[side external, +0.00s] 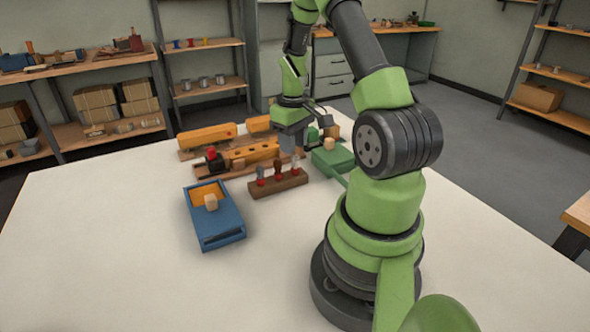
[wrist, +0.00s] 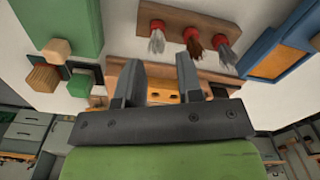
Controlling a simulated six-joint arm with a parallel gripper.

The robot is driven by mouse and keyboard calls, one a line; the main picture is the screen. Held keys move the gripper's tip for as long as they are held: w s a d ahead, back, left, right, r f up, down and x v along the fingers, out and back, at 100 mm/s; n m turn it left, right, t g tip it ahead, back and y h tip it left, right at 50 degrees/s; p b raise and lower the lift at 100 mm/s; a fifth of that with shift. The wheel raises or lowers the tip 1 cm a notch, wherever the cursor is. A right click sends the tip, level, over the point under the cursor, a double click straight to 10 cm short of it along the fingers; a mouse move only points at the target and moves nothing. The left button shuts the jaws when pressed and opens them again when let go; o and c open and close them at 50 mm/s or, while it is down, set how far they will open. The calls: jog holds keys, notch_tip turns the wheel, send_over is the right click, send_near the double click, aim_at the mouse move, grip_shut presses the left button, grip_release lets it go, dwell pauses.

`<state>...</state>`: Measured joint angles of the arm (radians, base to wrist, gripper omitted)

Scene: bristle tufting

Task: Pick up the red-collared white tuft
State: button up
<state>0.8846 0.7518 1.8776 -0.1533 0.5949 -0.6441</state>
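A brown wooden holder (side external: 264,189) holds a row of three tufts with red collars; it also shows at the top of the wrist view (wrist: 172,14). My gripper (side external: 292,150) is above the holder's right end in the side view. In the wrist view, my gripper (wrist: 158,64) is open, its fingers apart with nothing between them. The left white tuft lines up with the gap, beyond the fingertips.
A blue tray (side external: 222,235) with a wooden block stands left of the holder. A green box (side external: 333,160) stands to its right. An orange brush block (side external: 250,154) on a wooden base lies behind. The table's front is clear.

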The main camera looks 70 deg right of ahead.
aim_at(295, 156)
jog(key=f, duration=0.6)
jog(key=shift+s+f, duration=0.2)
jog(key=shift+f, duration=0.15)
grip_shut()
